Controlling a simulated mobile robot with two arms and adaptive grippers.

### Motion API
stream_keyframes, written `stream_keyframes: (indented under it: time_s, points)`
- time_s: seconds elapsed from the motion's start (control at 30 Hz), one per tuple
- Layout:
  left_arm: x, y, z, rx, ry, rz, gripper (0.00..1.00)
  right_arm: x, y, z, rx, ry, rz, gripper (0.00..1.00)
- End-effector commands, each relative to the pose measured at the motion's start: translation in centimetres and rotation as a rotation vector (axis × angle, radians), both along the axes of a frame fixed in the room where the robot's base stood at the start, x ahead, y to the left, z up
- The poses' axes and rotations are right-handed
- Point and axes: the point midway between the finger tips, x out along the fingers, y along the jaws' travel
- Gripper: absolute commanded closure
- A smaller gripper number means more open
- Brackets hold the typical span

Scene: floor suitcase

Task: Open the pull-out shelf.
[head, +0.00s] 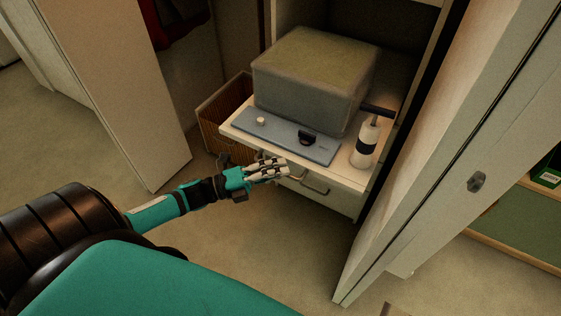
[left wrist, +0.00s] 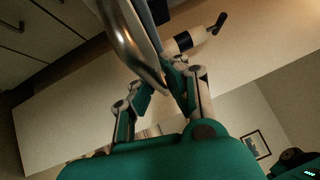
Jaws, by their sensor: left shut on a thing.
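The pull-out shelf (head: 346,176) is a pale board that stands out from the cabinet in the head view. My left gripper (head: 278,170) is at its front edge, low and near the middle. In the left wrist view a shiny metal handle (left wrist: 134,40) runs between the fingers of my left gripper (left wrist: 163,88), which is shut on it. In the head view the hand hides the gripped part. A curved metal handle (head: 310,186) shows just right of the fingertips, below the board. My right gripper is not in view.
Floor in front is clear.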

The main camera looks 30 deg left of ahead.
Motion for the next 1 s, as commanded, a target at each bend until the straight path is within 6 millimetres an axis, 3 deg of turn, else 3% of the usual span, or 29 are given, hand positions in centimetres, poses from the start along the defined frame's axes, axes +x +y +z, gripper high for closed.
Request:
stream_keyframes:
  time_s: [0.5,0.53,0.7,1.0]
  points:
    - [-0.43,0.0,-0.73,0.011,0.011,0.002,1.0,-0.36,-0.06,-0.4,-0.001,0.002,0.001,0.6]
    - [-0.43,0.02,-0.74,0.012,0.012,0.003,0.88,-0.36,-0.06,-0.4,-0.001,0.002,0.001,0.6]
    - [-0.38,0.01,-0.54,0.008,0.009,0.002,0.67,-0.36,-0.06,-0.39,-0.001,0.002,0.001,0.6]
    - [-0.46,0.16,-0.28,0.003,0.004,0.001,0.67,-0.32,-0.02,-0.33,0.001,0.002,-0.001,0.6]
